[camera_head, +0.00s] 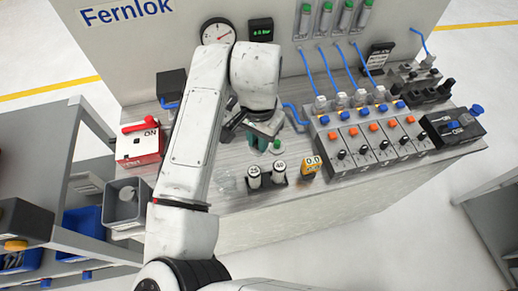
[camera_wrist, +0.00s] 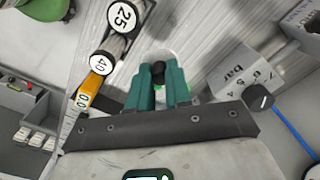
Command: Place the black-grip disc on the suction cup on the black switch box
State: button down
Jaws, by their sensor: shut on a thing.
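My gripper (camera_head: 263,144) has green fingers and is low over the bench, just behind the two numbered cylinders. In the wrist view the fingertips (camera_wrist: 158,76) are closed around a small black grip (camera_wrist: 158,68). A pale, see-through round disc shows faintly around it; I cannot tell whether it touches the bench. A black switch box (camera_head: 447,128) stands at the right end of the bench, well away from my gripper. A blue round part (camera_head: 477,110) at its right side may be the suction cup; it is too small to tell.
White cylinders marked 25 (camera_head: 254,174) and 40 (camera_head: 279,171) and a yellow 0.0 gauge (camera_head: 311,165) stand near the front edge. A valve row (camera_head: 370,135) lies between my gripper and the black box. A red ON box (camera_head: 138,146) is left.

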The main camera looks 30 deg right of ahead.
aim_at(259, 163)
jog(key=shift+f+p, duration=0.35)
jog(key=shift+f, duration=3.3)
jog(key=shift+f, duration=0.1)
jog(key=c, duration=1.1)
grip_release()
jog(key=shift+o, duration=0.2)
